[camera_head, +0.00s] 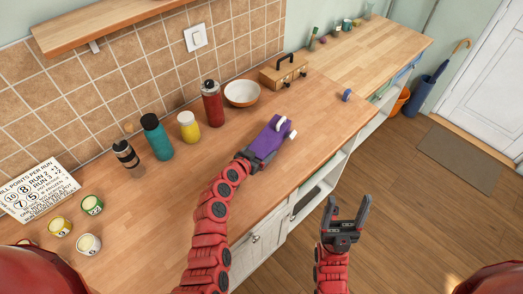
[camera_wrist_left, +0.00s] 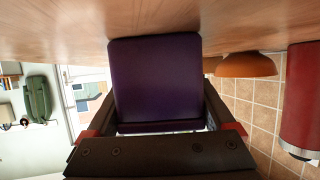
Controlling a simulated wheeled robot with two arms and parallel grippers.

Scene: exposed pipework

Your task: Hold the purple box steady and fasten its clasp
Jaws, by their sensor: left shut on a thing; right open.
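The purple box (camera_head: 267,139) lies on the wooden counter, near its front edge, with pale parts at its far end. My left gripper (camera_head: 252,161) reaches it from the near side and is shut on it. In the left wrist view the purple box (camera_wrist_left: 155,80) fills the middle, between the two dark fingers. I cannot make out the clasp or whether it is fastened. My right gripper (camera_head: 346,214) is open and empty, over the floor in front of the counter, apart from the box.
A red bottle (camera_head: 212,103), a white-and-orange bowl (camera_head: 242,93) and a wooden box with a black handle (camera_head: 284,72) stand behind the purple box. Yellow (camera_head: 188,127) and teal (camera_head: 157,137) bottles stand to the left. A small blue object (camera_head: 346,95) lies to the right.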

